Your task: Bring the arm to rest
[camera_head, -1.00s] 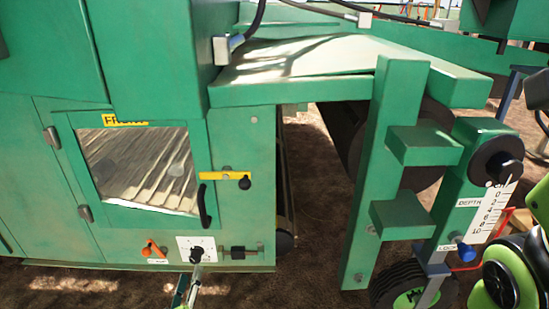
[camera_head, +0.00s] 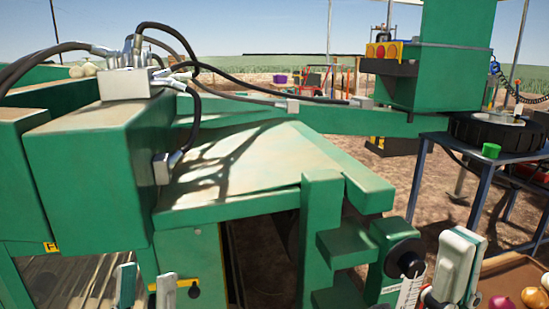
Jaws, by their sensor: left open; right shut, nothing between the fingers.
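My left gripper (camera_head: 146,274) shows at the bottom left, with two pale fingers pointing up and a gap between them. It is open and empty in front of the green machine (camera_head: 95,165). My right gripper (camera_head: 460,262) is at the lower right, beside the depth scale (camera_head: 410,292). It is shut with nothing in it. Most of both arms lies below the picture.
A tray with onions (camera_head: 533,298) is at the bottom right, close to my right gripper. Hoses run from a grey block (camera_head: 125,84). Bare ground lies behind.

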